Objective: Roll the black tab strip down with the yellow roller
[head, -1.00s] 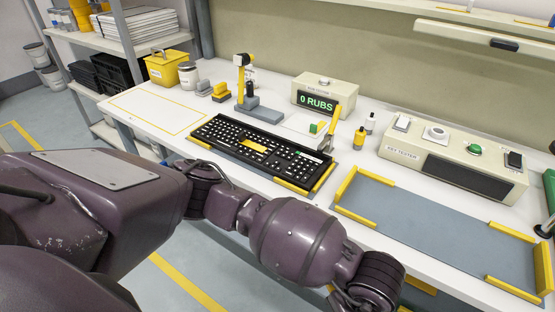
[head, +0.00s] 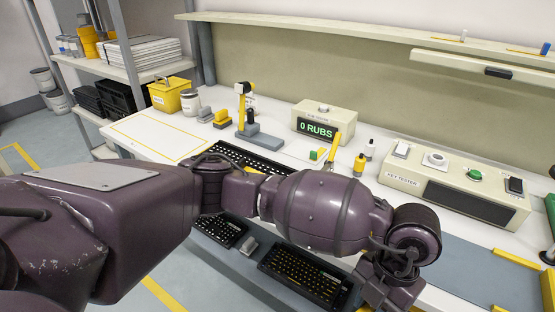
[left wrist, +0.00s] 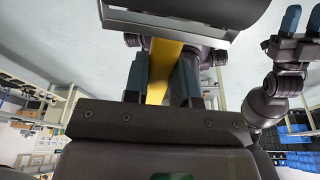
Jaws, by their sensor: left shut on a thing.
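The yellow roller shows in the left wrist view, with a yellow handle (left wrist: 160,72) and a wide dark cylinder (left wrist: 195,8) in a silver frame. My left gripper (left wrist: 160,82) is shut on its handle between blue fingers. In the head view my left arm crosses the bench, and its hand is at the bottom right, partly cut off. My right gripper (left wrist: 302,24) shows in the left wrist view, open and empty. The black keyboard (head: 240,156) lies on the bench, mostly hidden behind my left arm. I cannot make out the black tab strip.
A counter reading "0 RUBS" (head: 322,120) and a key tester (head: 450,190) stand behind. Small bottles (head: 360,163) and a grey stand (head: 260,138) are near the keyboard. More keyboards (head: 305,275) lie below the bench edge. The yellow-outlined area (head: 155,132) at left is clear.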

